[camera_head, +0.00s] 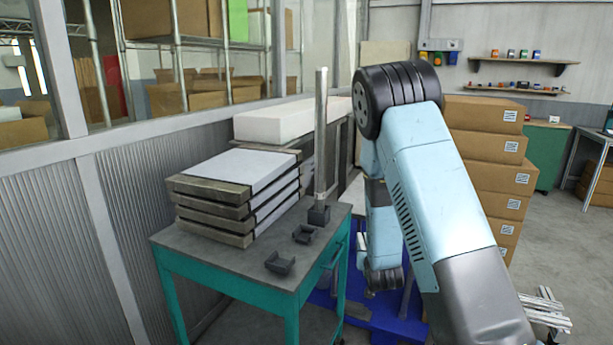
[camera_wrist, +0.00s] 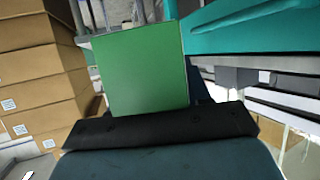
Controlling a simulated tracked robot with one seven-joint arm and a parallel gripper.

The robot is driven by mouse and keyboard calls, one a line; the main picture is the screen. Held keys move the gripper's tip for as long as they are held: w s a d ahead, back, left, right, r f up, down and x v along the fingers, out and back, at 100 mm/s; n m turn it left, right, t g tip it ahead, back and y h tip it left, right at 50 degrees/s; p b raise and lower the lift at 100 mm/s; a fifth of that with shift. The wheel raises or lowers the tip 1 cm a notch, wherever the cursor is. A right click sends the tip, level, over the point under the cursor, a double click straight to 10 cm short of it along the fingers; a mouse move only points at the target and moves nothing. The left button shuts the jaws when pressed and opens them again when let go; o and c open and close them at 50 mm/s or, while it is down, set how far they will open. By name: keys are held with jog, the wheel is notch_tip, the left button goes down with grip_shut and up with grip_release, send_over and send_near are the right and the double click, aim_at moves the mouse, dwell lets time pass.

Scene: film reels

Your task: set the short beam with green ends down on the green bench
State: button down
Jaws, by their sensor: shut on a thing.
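The green bench (camera_head: 217,265) stands left of my arm in the head view, with a grey top and teal legs. A teal part, probably of the bench, crosses the upper right of the wrist view (camera_wrist: 262,30). The short beam with green ends (camera_wrist: 143,70) shows in the wrist view as one flat green end face. My gripper (camera_wrist: 160,128) shows as a dark bar just below that face and is shut on the beam. In the head view my arm hides the beam, and I cannot make out the fingertips. The gap between beam and bench cannot be told.
A stack of grey panels (camera_head: 232,195) fills the bench's back left. Two dark brackets (camera_head: 280,263) lie near its front right, beside an upright metal post (camera_head: 320,140). The bench's front left is bare. Cardboard boxes (camera_head: 490,150) stand behind my arm at right.

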jog(key=s+d+f, duration=0.1)
jog(key=s+f, duration=0.2)
jog(key=f, duration=0.2)
jog(key=s+d+f, duration=0.2)
jog(key=s+f, duration=0.1)
jog(key=f, duration=0.3)
jog(key=shift+d+f, duration=0.2)
jog(key=shift+d, duration=0.1)
jog(key=shift+d, duration=0.1)
